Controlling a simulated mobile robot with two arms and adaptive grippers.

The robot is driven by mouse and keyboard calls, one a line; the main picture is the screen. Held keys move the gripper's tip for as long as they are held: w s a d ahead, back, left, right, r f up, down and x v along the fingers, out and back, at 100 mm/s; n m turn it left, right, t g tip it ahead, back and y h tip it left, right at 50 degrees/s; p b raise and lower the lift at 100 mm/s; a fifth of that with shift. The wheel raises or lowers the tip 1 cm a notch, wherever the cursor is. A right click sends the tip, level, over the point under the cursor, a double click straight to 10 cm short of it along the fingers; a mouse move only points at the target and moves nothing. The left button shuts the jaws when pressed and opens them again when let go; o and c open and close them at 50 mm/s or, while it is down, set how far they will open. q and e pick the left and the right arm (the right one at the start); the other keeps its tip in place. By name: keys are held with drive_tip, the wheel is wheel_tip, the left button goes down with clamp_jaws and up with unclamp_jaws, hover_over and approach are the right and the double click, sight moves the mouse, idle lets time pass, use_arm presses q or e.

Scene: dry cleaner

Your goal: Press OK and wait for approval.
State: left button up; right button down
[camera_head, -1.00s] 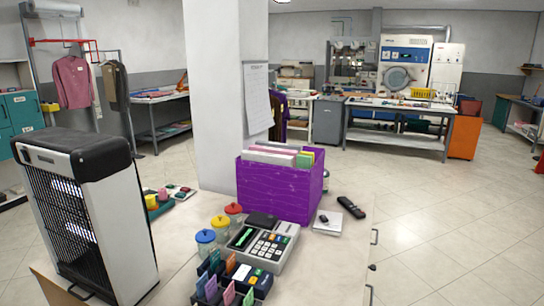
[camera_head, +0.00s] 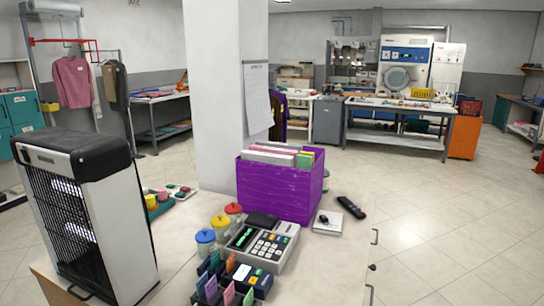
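The payment terminal (camera_head: 264,244) lies on the counter, with a grey body, a keypad of light and dark keys, and a small display lit green. Its key labels are too small to read, so I cannot tell which one is OK. A second dark keypad device (camera_head: 250,280) with a few coloured keys sits just in front of it, partly behind upright coloured cards (camera_head: 222,288). Neither of my grippers shows in the head view, and nothing touches the terminal.
A purple file box (camera_head: 272,192) stands behind the terminal, with colour-lidded jars (camera_head: 220,228) to its left. A black handset (camera_head: 351,207) and a white pad (camera_head: 327,222) lie right. A tall black-and-white heater-like unit (camera_head: 88,210) stands left. The counter's right front is clear.

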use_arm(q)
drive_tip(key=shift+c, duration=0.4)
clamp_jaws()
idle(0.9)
